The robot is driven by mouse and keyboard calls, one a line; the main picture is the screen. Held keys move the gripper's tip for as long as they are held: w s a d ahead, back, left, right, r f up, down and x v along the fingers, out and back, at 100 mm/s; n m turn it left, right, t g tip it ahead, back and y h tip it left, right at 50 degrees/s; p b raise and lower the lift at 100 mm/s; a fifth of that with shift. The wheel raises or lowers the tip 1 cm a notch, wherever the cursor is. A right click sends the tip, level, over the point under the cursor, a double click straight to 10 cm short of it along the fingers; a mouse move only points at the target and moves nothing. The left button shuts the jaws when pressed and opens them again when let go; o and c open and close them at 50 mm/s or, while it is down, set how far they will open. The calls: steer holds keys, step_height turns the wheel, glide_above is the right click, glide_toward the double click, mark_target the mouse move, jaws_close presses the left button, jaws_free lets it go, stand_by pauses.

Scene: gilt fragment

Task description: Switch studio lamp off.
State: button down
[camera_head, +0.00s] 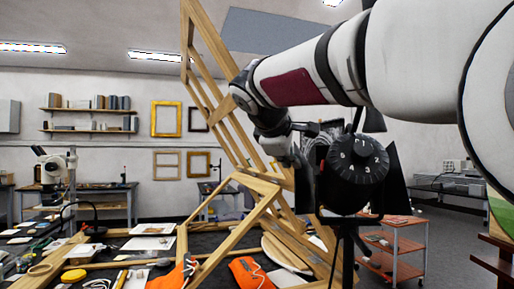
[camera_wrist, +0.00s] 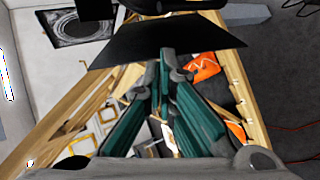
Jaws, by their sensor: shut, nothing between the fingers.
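The studio lamp (camera_head: 357,172) is black, on a stand, with black flaps and a round numbered dial on the side facing me in the head view. Whether it is lit cannot be told. In the wrist view a dark flap, apparently the lamp's (camera_wrist: 165,40), lies just beyond my fingertips. My gripper (camera_wrist: 166,66) is shut and empty, its teal-padded fingers close together at the tips. In the head view my arm reaches in from the right and its end is just left of the lamp, with the fingers hard to make out. Contact cannot be told.
A large wooden easel-like frame (camera_head: 262,188) stands close behind and left of the lamp. A cluttered table (camera_head: 110,245) with orange items fills the lower left. A red trolley (camera_head: 396,246) stands to the right, with open floor around it.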

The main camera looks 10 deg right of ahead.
mark_target(322, 167)
steer(key=d, duration=0.1)
steer(key=s+d, duration=0.1)
steer(key=d, duration=0.1)
steer(key=shift+s+d+f+p, duration=0.15)
steer(key=shift+d+f+p, duration=0.15)
steer(key=shift+d, duration=0.1)
steer(key=shift+s+d+f+n, duration=0.2)
steer(key=shift+d+n, duration=0.1)
steer(key=shift+n, duration=0.5)
steer(key=shift+r+p, duration=0.2)
steer(key=shift+p, duration=0.15)
steer(key=shift+d+r+p, duration=0.1)
steer(key=shift+r+p, duration=0.55)
